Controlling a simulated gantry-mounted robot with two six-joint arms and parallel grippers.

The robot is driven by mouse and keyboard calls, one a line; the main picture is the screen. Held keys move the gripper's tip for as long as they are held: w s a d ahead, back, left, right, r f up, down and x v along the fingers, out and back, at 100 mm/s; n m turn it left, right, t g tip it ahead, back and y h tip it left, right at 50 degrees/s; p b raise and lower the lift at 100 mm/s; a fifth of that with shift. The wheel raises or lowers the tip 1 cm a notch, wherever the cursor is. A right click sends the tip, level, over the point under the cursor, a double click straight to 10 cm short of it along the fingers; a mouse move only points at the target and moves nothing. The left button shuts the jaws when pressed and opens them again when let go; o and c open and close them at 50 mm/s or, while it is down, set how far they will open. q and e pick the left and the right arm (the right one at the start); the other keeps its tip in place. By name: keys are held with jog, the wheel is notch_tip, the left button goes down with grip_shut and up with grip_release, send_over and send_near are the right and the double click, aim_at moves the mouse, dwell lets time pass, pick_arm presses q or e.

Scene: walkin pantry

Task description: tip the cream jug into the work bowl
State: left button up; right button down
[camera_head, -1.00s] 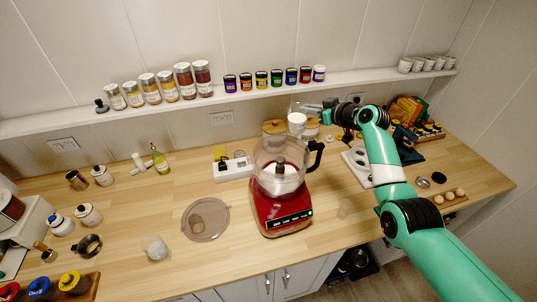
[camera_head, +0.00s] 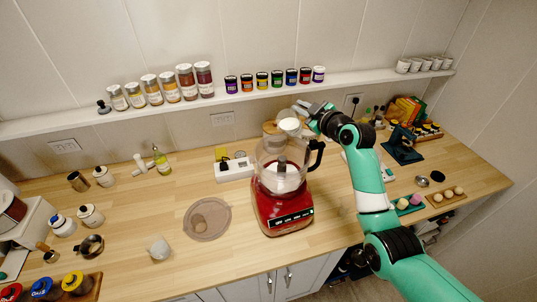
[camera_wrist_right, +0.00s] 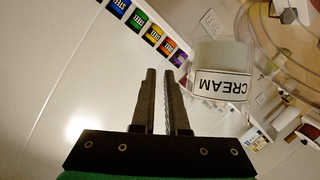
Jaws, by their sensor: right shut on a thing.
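The cream jug (camera_head: 290,126) is small and white and hangs over the work bowl, tilted. In the right wrist view the jug (camera_wrist_right: 222,58) has a "CREAM" label that appears upside down. My right gripper (camera_head: 300,108) is shut on the jug from its right side; the handle is hard to make out. The wrist view shows the fingers (camera_wrist_right: 164,75) close together beside the jug. The clear work bowl (camera_head: 262,162) sits on a red food processor base (camera_head: 283,213), open at the top, with something white inside. My left gripper is out of view.
A round translucent lid (camera_head: 207,219) lies on the counter left of the processor. A whitish cup (camera_head: 158,248) stands nearby. A spice shelf (camera_head: 150,118) runs along the wall behind. The bowl's black handle (camera_head: 316,152) is close to my right arm.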

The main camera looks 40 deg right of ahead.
aim_at(294, 109)
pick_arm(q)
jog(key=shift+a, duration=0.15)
pick_arm(e)
jog(key=shift+a, duration=0.25)
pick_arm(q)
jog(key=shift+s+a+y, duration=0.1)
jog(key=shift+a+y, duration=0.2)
pick_arm(e)
jog(key=shift+s+a+n+t, duration=0.1)
jog(key=shift+a+n+t, duration=0.2)
jog(key=shift+a+n, duration=0.35)
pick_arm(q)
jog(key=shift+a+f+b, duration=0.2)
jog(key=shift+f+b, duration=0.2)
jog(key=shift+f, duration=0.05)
pick_arm(e)
jog(key=shift+s+a+r+n+t+h, duration=0.1)
jog(key=shift+a+r+n+t+h, duration=0.1)
jog(key=shift+r+n, duration=0.2)
jog(key=shift+a+r+n+t+h, duration=0.1)
jog(key=shift+r+n+h, duration=0.15)
jog(key=shift+n, duration=0.2)
pick_arm(q)
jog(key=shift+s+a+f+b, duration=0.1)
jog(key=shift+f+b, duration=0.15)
jog(key=shift+b, duration=0.05)
pick_arm(e)
jog(key=shift+a, duration=0.1)
